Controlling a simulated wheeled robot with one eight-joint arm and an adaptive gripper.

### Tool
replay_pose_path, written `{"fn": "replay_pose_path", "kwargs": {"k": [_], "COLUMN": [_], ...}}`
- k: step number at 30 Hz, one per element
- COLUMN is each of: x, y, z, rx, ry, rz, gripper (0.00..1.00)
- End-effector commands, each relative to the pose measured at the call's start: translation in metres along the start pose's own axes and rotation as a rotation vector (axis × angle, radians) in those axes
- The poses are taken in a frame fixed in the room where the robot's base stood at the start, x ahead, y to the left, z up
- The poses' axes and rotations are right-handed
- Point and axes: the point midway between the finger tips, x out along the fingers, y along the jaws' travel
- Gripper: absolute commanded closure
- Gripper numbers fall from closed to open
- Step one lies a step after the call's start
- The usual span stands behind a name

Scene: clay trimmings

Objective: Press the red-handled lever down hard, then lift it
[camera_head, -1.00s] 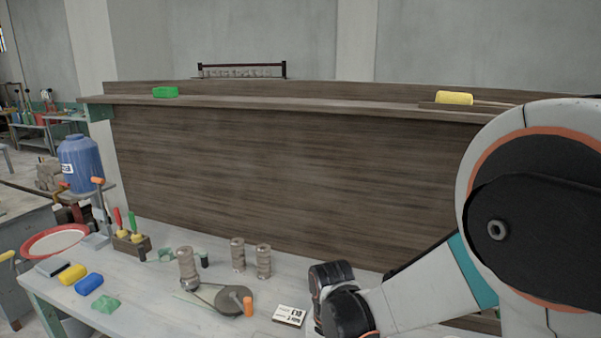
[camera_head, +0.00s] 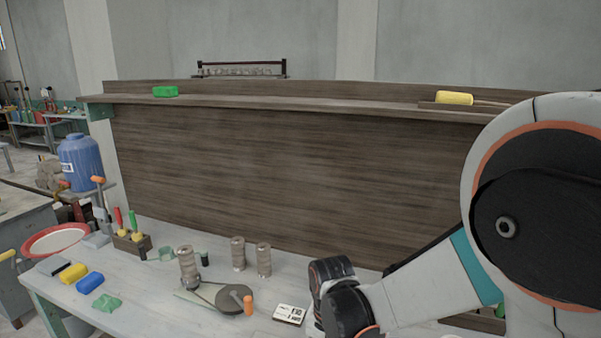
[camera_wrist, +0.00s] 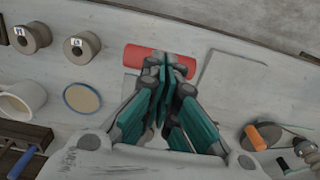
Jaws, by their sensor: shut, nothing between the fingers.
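The red handle (camera_wrist: 139,55) of the lever shows in the wrist view as a thick red cylinder lying crosswise at the top middle. My gripper (camera_wrist: 164,66) is shut and empty, with its fingertips overlapping the middle of the handle in the picture. Red shows on both sides of the fingertips. I cannot tell whether they touch it or hover above it. A thin frame or plate outline (camera_wrist: 232,52) lies to the right of the handle; whether it belongs to the lever is unclear. In the head view the lever is not seen and the fingers are hidden.
Two spools (camera_wrist: 82,46), a white cup (camera_wrist: 22,99) and a tan disc (camera_wrist: 82,98) lie left in the wrist view. An orange-handled wheel (camera_head: 235,298) and a small labelled box (camera_head: 289,315) lie left of my wrist. A tall wooden panel (camera_head: 270,180) stands behind the bench.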

Motion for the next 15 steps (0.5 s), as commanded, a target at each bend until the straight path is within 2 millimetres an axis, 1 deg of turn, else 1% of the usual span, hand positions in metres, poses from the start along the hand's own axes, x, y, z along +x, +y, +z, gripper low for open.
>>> {"fn": "replay_pose_path", "kwargs": {"k": [1,15], "x": [-0.006,-0.04], "y": [0.0,0.0], "z": [0.0,0.0], "rx": [0.0,0.0], "ry": [0.0,0.0], "rz": [0.0,0.0], "gripper": [1.0,1.0]}}
